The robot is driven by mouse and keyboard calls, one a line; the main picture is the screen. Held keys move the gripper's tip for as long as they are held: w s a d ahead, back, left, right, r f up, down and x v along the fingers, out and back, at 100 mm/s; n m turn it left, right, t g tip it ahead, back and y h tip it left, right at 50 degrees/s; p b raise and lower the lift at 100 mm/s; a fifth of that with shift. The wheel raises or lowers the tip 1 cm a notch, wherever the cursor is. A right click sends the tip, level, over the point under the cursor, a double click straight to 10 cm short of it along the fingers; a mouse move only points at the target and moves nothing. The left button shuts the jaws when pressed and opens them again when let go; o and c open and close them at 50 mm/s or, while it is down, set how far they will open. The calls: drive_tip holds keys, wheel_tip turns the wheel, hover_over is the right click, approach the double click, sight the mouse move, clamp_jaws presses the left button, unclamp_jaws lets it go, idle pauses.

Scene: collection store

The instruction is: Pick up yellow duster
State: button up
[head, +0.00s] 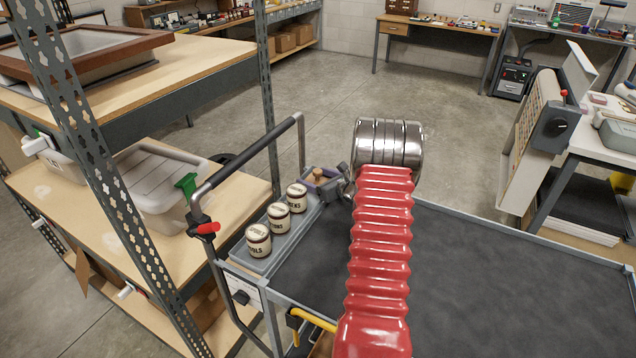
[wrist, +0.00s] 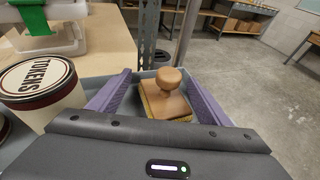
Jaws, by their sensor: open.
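The duster (wrist: 167,103) has a brown wooden back, a round knob and a yellow underside. In the wrist view it lies in a grey-blue tray, between the two purple fingers of my gripper (wrist: 158,76). The fingers are spread, one on each side, and I cannot tell whether either touches it. In the head view the knob of the duster (head: 318,174) shows beside my gripper (head: 321,181), at the far end of the tray (head: 272,262). The lower part of the duster is hidden there.
Three cream labelled jars stand in the tray; the nearest jar (wrist: 45,92) is close left of my gripper. The tray sits on a dark-topped cart (head: 520,275) with a bar handle (head: 250,150). A shelf rack (head: 265,90) stands left. The cart's right side is clear.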

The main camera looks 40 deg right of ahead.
sight(315, 171)
drive_tip(key=shift+c, duration=0.4)
drive_tip(key=c, duration=1)
drive_tip(key=shift+r, duration=0.1)
drive_tip(key=shift+r, duration=0.6)
drive_tip(key=c, duration=0.5)
wheel_tip(315, 171, up, 17)
drive_tip(key=shift+f, duration=0.15)
drive_tip(key=shift+c, duration=0.8)
